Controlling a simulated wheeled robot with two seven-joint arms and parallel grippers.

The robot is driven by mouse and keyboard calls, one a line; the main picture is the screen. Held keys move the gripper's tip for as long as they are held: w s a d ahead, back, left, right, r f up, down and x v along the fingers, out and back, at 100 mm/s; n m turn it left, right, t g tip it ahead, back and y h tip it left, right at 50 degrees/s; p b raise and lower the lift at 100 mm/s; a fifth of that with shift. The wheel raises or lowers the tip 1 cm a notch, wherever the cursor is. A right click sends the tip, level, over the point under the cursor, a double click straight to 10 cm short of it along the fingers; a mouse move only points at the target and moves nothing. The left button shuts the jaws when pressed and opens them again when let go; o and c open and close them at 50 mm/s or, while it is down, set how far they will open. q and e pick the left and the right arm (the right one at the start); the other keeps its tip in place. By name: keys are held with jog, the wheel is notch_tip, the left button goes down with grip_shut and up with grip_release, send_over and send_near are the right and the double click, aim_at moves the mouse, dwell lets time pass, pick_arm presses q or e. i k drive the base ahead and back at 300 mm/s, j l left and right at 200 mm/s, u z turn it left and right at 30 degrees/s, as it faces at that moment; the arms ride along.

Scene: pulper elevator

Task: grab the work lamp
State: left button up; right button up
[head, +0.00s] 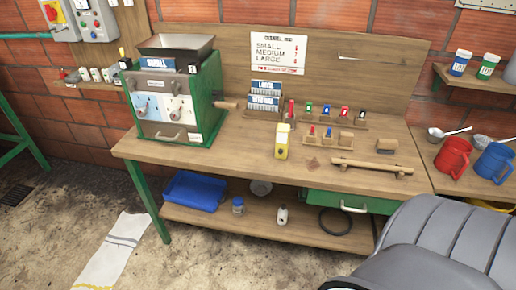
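A small upright yellow thing with a pale face (282,141) stands on the wooden bench top (235,160), near its front edge. It may be the work lamp, but it is too small in the head view to be sure. It stands free, with nothing touching its front. Nothing else here is plainly a lamp. Neither of my grippers is in view.
A green machine with a hopper (207,90) stands left of it. Small racks (328,140) and a wooden bar (371,167) lie to its right. Red and blue jugs (453,159) stand at far right.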

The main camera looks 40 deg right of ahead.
aim_at(283, 130)
jog(key=j+z, duration=0.25)
jog(key=z, duration=0.15)
jog(key=j+z, duration=0.5)
jog(key=z, duration=0.25)
